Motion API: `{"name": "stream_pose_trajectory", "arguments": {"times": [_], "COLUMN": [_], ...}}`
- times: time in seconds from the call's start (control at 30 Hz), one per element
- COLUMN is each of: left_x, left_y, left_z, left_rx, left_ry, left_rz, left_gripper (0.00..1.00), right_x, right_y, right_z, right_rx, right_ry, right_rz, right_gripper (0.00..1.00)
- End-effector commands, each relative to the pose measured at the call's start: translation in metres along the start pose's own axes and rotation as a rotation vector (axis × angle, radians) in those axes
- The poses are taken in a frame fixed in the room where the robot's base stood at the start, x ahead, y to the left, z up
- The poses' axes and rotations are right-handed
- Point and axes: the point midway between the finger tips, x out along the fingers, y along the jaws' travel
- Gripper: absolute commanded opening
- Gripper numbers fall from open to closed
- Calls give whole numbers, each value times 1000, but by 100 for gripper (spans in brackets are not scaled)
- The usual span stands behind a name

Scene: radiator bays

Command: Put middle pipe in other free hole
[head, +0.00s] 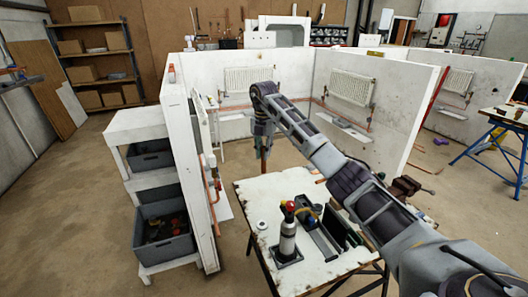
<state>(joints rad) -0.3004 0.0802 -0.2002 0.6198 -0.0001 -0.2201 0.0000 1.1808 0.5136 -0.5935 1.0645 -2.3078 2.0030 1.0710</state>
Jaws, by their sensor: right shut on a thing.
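My right arm reaches in from the lower right across the workbench (251,193). Its gripper (264,142) points down beyond the bench's far edge and is shut on a copper-coloured pipe (264,160), which hangs roughly upright below the fingers. The fingers are small and dark here, and the pipe's lower end is hard to make out. A short copper-coloured piece (320,181) shows beside my forearm at the bench's far side; the arm partly hides what is around it. I cannot make out any free hole. My left gripper is not in view.
A torch bottle (288,238) and dark tools (322,240) stand on the bench. A vise (408,187) is at its right. A white partition (190,150) with pipework is at left, beside shelves with grey bins (165,238). Radiators (352,88) hang behind.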

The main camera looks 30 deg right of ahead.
Motion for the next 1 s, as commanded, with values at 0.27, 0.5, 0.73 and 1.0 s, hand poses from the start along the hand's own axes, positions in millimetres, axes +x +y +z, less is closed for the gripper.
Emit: {"name": "stream_pose_trajectory", "arguments": {"times": [0.27,0.5,0.73,1.0], "left_x": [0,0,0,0], "left_y": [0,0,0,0], "left_z": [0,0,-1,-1], "left_rx": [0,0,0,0], "left_ry": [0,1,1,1], "left_rz": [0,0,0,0], "left_gripper": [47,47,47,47], "right_x": [2,3,5,7], "right_y": [2,3,5,6], "right_z": [5,9,13,18], "right_rx": [-203,-380,-551,-749], "right_ry": [-1,-1,-1,0], "right_rz": [0,0,1,0], "right_gripper": [0,0,0,0]}}
